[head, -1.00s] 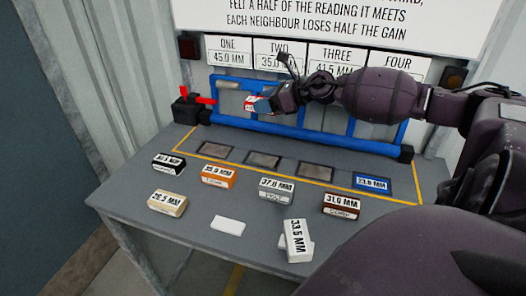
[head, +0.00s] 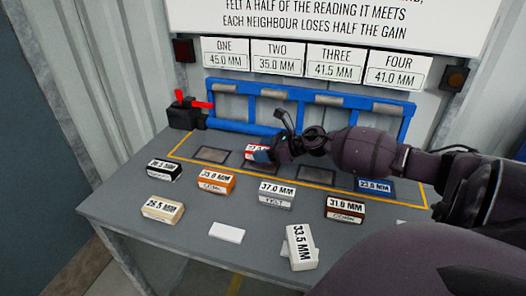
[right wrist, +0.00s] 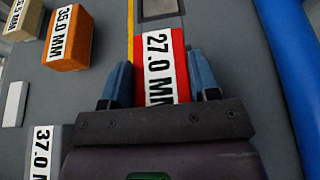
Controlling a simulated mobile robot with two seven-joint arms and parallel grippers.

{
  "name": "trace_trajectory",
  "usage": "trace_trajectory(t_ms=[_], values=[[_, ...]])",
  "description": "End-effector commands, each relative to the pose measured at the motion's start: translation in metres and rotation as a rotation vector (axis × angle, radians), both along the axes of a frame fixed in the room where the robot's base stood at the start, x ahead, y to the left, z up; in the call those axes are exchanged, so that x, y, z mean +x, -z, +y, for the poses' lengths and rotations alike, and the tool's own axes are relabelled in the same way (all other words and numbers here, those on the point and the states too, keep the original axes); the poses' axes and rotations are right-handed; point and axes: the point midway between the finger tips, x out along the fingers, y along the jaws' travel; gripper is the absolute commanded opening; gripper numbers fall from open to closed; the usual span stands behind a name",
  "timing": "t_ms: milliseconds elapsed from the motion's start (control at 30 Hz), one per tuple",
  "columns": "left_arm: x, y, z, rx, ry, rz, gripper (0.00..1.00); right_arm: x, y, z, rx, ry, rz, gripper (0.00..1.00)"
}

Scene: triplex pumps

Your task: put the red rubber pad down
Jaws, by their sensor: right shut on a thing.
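The red rubber pad (right wrist: 180,62) carries a white label reading 27.0 MM. My right gripper (right wrist: 163,85) is shut on it, with a blue finger along each side. In the head view the red pad (head: 250,150) is at the second dark recess (head: 243,165) from the left, partly hidden by my right gripper (head: 264,154). I cannot tell whether it touches the bench. The first recess (head: 212,154) is empty. The blue pad (head: 374,186) sits in the fourth. My left gripper is out of view.
In front stand black (head: 163,170), orange (head: 215,181), grey (head: 276,194), brown (head: 345,209), cream (head: 162,209) and white (head: 301,247) labelled blocks. A blank white plate (head: 226,232) lies among them. A blue frame (head: 235,104) and red-handled lever (head: 190,110) stand behind the recesses.

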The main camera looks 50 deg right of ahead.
Motion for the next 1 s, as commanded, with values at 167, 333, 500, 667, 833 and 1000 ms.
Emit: trace_trajectory(t_ms=[167,333,500,667,833,1000], values=[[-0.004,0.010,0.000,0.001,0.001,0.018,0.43,0.000,0.028,0.000,0.003,0.001,0.005,0.28],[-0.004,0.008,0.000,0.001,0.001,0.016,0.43,0.000,0.028,0.000,0.000,0.000,0.000,0.28],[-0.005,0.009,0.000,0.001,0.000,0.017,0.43,0.000,0.029,0.000,0.000,0.000,0.001,0.28],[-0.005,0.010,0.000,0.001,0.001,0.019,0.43,0.000,0.031,0.000,0.000,0.000,0.001,0.66],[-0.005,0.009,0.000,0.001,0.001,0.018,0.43,0.000,0.031,0.000,0.000,0.000,0.001,0.81],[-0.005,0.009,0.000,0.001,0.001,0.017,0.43,0.000,0.031,0.000,0.000,0.000,0.001,0.81]])
